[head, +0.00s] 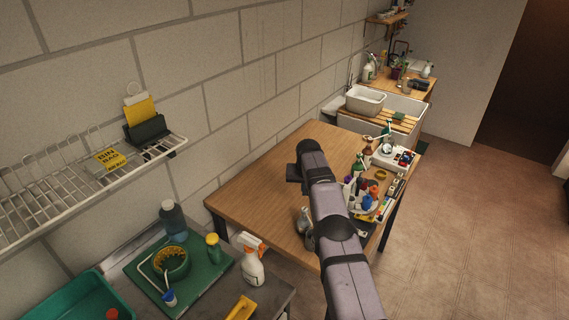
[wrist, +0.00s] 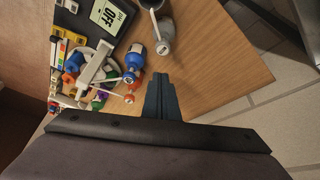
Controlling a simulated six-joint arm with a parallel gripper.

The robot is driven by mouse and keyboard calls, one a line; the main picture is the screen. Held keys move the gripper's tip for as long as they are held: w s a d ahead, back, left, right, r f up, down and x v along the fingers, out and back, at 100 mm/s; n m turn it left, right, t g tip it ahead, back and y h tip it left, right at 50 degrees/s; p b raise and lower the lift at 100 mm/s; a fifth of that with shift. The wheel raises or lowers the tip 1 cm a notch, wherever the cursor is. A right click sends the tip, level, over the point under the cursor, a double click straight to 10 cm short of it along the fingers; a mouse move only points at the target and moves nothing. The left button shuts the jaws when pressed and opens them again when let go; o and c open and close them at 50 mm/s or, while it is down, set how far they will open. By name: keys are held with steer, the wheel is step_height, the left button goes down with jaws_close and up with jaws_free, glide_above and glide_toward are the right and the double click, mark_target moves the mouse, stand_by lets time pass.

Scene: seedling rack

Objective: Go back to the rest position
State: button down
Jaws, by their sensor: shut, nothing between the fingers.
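My gripper (wrist: 161,96) shows in the wrist view as dark fingers pressed together with nothing between them. They point out over the bare wood of the table (wrist: 215,75). In the head view my arm reaches up over the wooden table (head: 262,185), and the fingers themselves are hidden behind it. A blue bottle (wrist: 136,56) and a round plate of small coloured items (wrist: 92,75) stand left of the fingers in the wrist view, apart from them.
A spray bottle (head: 252,266), a green mat (head: 205,279) and a teal tray (head: 80,300) lie on the grey bench at the front. A wire shelf (head: 85,180) juts from the wall at left. The table's left half is clear.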

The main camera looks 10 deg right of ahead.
steer(key=shift+r, duration=0.1)
steer(key=s+a+r+n+g+b, duration=0.1)
steer(key=s+a+r+b, duration=0.1)
steer(key=s, duration=0.8)
steer(key=s+a+r+n+g+b, duration=0.1)
steer(key=s+a+r+b, duration=0.15)
steer(key=s, duration=0.75)
steer(key=s+a+f+g+b, duration=0.1)
steer(key=s+f, duration=0.1)
steer(key=s, duration=1.2)
steer(key=s+a+f+n+g+y+b, duration=0.1)
steer(key=s+f, duration=0.2)
steer(key=s, duration=1)
steer(key=shift+s, duration=0.35)
steer(key=shift+f, duration=0.1)
step_height(320, 180, down, 42)
steer(key=b, duration=4.2)
steer(key=shift+r, duration=0.25)
